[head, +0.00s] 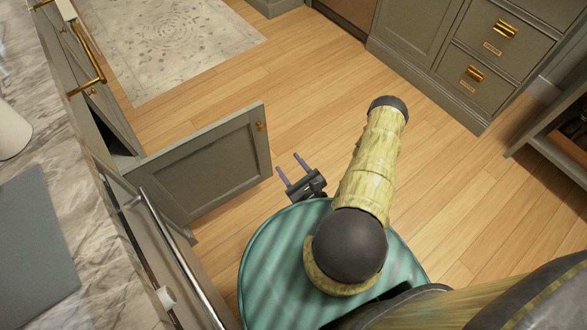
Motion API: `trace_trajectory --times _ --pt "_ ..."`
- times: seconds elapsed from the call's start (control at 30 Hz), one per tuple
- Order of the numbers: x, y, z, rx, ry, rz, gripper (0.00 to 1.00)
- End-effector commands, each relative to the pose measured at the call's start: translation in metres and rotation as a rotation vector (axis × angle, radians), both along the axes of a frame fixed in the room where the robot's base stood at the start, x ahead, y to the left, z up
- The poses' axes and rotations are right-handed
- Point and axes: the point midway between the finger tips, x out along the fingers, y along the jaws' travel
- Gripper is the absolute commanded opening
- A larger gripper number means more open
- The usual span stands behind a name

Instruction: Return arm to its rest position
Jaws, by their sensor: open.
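My gripper (290,168) is in the middle of the head view, above the wooden floor. Its two thin fingers are apart and point up and left, with nothing between them. My arm is folded above my green round base, with its elbow reaching up and right of the gripper. The open cabinet door (205,165) stands just left of the gripper, with a small gap showing between them. No rattan basket is in view.
A marble counter (70,190) with a grey mat (35,240) runs along the left. A long silver handle (172,255) fronts it. Grey drawers (480,60) stand at the upper right, a dark shelf (565,135) at the right. The wooden floor (310,80) between is clear.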

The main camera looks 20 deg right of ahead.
Motion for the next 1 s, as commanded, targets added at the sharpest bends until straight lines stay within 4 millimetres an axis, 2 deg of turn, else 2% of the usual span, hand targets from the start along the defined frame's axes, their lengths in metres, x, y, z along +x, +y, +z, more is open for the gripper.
trace_trajectory --times 0.1,0.2,0.77,0.87,1.0 --pt "-0.012 -0.002 0.000 0.001 0.001 -0.001 0.50" --pt "-0.016 -0.002 0.000 0.001 -0.001 -0.001 0.50" --pt "-0.015 -0.002 0.001 0.001 -0.003 0.005 0.50" --pt "-0.011 0.002 0.008 0.009 -0.020 0.045 0.50" --pt "-0.002 0.018 0.034 0.035 -0.077 0.201 0.50"
